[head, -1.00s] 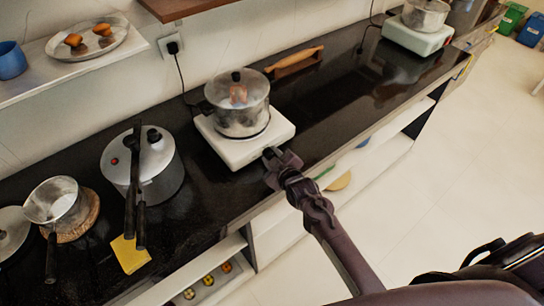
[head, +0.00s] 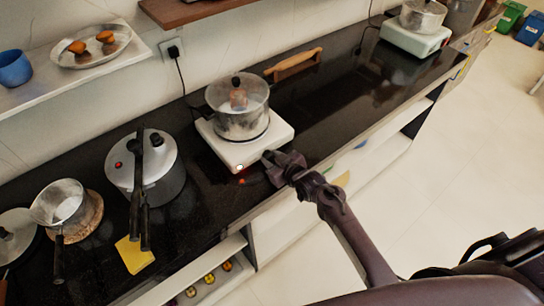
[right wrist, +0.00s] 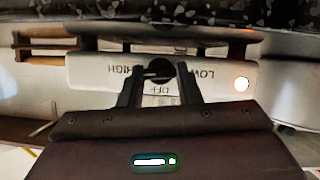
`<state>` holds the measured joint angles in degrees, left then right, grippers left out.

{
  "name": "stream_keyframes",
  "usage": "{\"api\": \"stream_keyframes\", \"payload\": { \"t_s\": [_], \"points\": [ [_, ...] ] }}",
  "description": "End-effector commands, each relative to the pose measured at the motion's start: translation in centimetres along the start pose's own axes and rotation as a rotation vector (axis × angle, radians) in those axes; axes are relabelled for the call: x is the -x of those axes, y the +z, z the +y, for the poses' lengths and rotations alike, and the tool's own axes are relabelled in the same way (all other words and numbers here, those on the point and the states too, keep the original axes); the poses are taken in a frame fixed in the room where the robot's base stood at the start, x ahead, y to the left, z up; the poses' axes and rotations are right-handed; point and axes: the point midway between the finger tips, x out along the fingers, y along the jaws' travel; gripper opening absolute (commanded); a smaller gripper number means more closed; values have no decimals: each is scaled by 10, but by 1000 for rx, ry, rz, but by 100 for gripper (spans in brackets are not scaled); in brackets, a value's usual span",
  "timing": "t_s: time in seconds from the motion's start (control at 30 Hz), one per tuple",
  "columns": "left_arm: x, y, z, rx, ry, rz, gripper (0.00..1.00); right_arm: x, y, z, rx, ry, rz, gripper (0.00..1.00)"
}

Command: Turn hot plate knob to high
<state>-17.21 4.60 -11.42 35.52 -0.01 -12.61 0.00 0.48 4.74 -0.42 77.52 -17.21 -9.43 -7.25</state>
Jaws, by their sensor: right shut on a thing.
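The white hot plate (head: 218,150) stands on the black counter with a lidded glass pot (head: 238,118) on it. Its front indicator light (head: 240,168) glows, and it also shows lit in the right wrist view (right wrist: 241,84). My right gripper (head: 268,158) is at the front right of the hot plate. In the right wrist view, its fingers are shut on the dark knob (right wrist: 158,69). HIGH, OFF and LOW labels show upside down around the knob. The pointer direction is not clear. The knob is hidden in the head view. My left gripper is out of view.
A pressure cooker (head: 168,178) and a small saucepan (head: 58,202) stand left on the counter (head: 100,262), beside a yellow cloth (head: 134,254). A second hot plate (head: 415,43) with a pot is at the back right. The counter between the hot plates is mostly clear.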

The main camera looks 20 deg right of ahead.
Motion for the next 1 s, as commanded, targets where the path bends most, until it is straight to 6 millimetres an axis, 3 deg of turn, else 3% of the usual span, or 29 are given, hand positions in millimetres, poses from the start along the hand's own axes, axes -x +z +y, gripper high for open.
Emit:
{"api": "stream_keyframes", "payload": {
  "t_s": [0.33,0.8,0.83,0.9,1.0],
  "points": [
    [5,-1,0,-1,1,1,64,0,1,1,-123,-51,-1,8],
    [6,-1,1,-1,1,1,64,0,1,1,-141,-58,-1,8],
    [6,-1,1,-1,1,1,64,0,1,1,-141,-58,-1,32],
    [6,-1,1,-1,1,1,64,0,1,1,-140,-57,-1,40],
    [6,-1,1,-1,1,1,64,0,1,1,-140,-57,0,40]
  ]
}}
